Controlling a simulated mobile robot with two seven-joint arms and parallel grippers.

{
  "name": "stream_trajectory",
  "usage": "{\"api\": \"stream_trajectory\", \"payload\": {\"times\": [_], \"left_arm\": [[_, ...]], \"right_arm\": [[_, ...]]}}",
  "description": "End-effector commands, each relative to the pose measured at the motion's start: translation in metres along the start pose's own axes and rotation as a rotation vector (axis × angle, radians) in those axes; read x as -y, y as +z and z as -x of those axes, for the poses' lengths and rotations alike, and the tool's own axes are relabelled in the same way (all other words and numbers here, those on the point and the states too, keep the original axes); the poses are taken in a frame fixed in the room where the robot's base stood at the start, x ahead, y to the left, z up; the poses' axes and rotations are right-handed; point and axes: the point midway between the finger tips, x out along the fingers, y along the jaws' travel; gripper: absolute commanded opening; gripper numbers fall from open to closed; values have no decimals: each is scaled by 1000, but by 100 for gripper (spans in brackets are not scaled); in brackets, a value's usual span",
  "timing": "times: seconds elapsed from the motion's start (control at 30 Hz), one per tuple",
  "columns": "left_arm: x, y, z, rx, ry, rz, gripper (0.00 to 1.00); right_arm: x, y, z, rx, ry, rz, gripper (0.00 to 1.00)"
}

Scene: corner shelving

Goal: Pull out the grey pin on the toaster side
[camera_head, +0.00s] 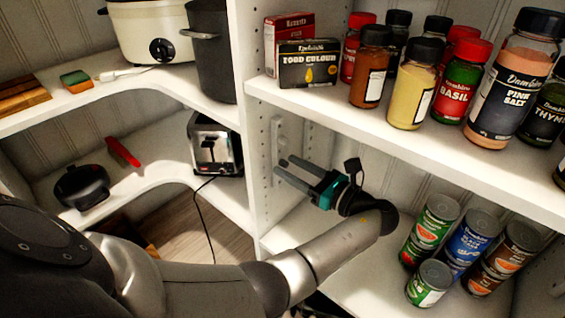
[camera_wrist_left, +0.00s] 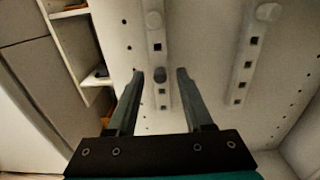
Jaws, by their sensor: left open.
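Two pale vertical rails with square holes are on the white upright panel. A second pin (camera_wrist_left: 268,12) sits on the right rail. My left gripper (camera_head: 283,164) is open and empty beside the panel, below the spice shelf. Contact cannot be judged. My right gripper is not in view.
The toaster (camera_head: 214,146) stands on the shelf left of the panel. The spice shelf (camera_head: 420,150) is above my gripper, crowded with jars (camera_head: 415,85). Several cans (camera_head: 435,222) stand to the right on the lower shelf. Space between gripper and cans is partly filled by my arm.

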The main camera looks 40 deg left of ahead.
Motion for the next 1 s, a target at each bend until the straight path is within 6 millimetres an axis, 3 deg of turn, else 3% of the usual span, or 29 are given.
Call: {"api": "stream_trajectory", "payload": {"times": [0.73,1.0], "left_arm": [[0,0,0,0,0,0,51],[0,0,0,0,0,0,21]], "right_arm": [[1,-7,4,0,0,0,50],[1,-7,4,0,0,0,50]]}}
